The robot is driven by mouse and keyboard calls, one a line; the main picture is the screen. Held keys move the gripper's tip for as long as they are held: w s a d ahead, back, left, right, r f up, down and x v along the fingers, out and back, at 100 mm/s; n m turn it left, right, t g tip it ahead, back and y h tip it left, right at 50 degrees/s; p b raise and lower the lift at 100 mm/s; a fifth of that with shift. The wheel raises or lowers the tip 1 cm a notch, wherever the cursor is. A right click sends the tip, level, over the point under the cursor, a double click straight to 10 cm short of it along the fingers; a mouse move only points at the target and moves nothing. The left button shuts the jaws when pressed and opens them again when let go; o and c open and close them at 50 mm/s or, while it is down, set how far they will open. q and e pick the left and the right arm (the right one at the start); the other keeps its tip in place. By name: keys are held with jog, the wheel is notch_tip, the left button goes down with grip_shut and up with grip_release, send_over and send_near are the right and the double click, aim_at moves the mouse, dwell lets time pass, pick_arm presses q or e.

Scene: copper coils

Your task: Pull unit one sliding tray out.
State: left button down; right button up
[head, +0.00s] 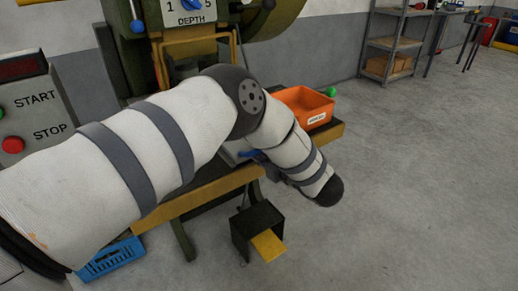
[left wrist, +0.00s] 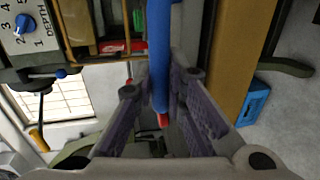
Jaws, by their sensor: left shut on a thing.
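A blue bar-shaped handle (left wrist: 158,50) runs between the fingers of my left gripper (left wrist: 163,85) in the left wrist view, with a red end near the palm. The gripper is shut on this handle. In the head view a small bit of the blue handle (head: 249,153) shows at the bench edge, beside my left forearm. My left gripper is mostly hidden there behind the forearm. The sliding tray itself is hidden or cannot be made out, and no unit number is readable. My right gripper is not in view.
An orange bin (head: 303,108) stands on the wooden bench (head: 207,193). A black box with a yellow pedal (head: 268,245) and a blue crate (head: 110,260) are on the floor below. A START/STOP panel (head: 38,115) is at left. Floor to the right is open.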

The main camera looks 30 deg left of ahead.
pick_arm(q)
jog(key=shift+s+a+f, duration=0.15)
jog(key=shift+s, duration=0.05)
jog(key=c, duration=1.6)
grip_release()
jog(key=v, duration=1.2)
